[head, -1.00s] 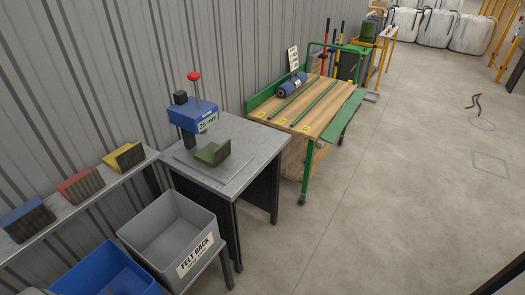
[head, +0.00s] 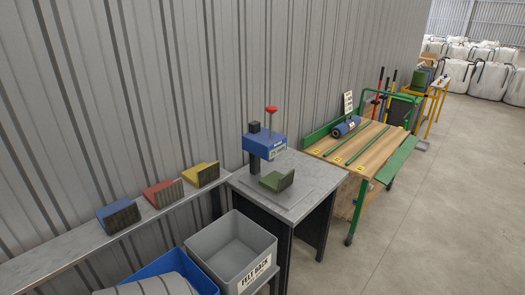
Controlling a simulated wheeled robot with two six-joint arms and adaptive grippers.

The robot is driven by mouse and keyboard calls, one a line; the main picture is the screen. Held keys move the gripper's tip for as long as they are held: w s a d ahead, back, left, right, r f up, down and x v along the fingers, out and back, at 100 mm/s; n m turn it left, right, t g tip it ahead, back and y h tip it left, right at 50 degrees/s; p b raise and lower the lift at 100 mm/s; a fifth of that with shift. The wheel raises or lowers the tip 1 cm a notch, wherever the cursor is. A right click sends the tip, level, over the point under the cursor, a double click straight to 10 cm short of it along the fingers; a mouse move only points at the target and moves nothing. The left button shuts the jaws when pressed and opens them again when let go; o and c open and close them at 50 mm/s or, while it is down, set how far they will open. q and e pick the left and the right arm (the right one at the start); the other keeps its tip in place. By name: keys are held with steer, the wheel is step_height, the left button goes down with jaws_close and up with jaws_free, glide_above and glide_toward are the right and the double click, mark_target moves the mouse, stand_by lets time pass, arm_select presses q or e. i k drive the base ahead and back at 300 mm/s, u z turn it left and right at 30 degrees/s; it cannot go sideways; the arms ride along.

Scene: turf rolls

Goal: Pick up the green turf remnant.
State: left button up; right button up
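The green turf remnant (head: 278,181) is a small L-shaped piece with one edge turned up. It rests on the grey table (head: 317,177), just in front of the blue press (head: 265,146) with a red knob. Neither of my grippers shows in the head view.
A grey shelf (head: 70,251) along the wall holds a blue remnant (head: 118,216), a red remnant (head: 163,193) and a yellow remnant (head: 201,175). A grey "FELT BACK" bin (head: 232,250) and a blue bin (head: 197,272) stand before it. A wooden-topped bench (head: 382,142) stands beyond; floor is free at right.

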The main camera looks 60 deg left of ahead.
mark_target(276, 182)
steer(key=k, duration=0.2)
steer(key=u, duration=1)
